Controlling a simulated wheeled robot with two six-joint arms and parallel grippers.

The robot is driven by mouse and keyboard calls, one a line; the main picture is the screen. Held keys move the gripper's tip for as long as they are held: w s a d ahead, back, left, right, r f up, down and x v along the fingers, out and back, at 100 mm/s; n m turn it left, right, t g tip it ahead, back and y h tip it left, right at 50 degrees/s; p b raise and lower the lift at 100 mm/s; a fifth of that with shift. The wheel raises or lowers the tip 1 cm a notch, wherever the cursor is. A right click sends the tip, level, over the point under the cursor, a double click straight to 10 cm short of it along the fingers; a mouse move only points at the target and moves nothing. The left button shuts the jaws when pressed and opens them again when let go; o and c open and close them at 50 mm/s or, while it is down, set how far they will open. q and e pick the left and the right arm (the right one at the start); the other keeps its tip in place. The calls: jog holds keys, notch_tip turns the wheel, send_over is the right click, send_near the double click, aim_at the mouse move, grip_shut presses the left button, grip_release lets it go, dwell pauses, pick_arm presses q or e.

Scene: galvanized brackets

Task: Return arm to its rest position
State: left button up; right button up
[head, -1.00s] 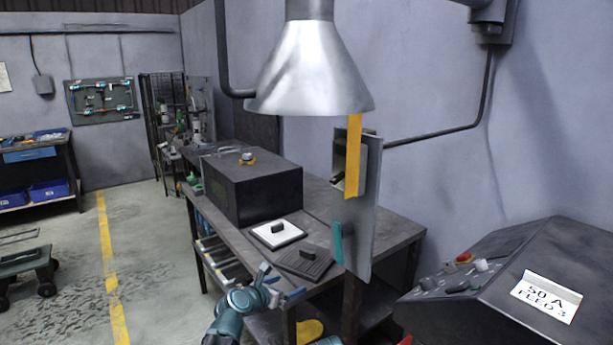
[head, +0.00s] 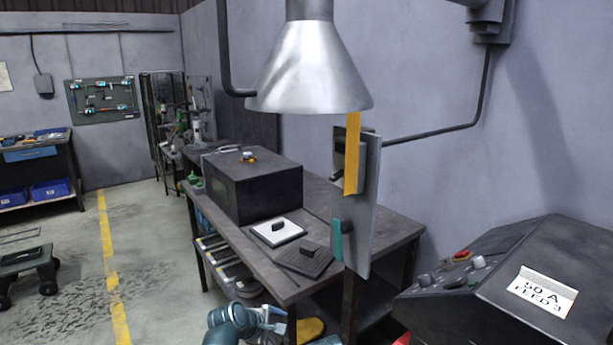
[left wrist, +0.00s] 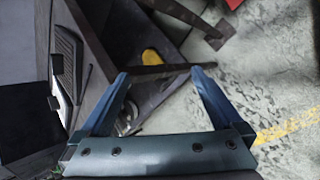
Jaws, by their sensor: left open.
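My left arm comes in at the bottom of the head view, with the left gripper (head: 270,318) low beside the near end of the workbench (head: 385,232). In the left wrist view the left gripper (left wrist: 160,73) has its two blue fingers spread apart, with nothing held between them. Floor, a dark bench part and a yellow item (left wrist: 151,57) show beyond the fingertips. My right gripper is not in view.
A dark console (head: 520,255) is at right. Floor at left is mostly open.

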pick_arm(q)
jog(key=s+a+f+m+g+y, duration=0.3)
jog(key=s+a+m, duration=0.2)
jog(key=s+m, duration=0.3)
jog(key=s+a+f+m+g+y, duration=0.2)
jog(key=s+a+m+g, duration=0.15)
jog(key=s+m, duration=0.4)
jog(key=s+d+r+m+y+p, duration=0.1)
jog(key=s+d+r+m+p, duration=0.3)
jog(key=d, duration=0.6)
notch_tip(320, 180, up, 3)
jog(key=s+p, duration=0.1)
jog(key=p, duration=0.2)
jog(key=shift+s+f+y, duration=0.15)
jog(key=shift+s+y, duration=0.05)
jog(key=shift+y, duration=0.1)
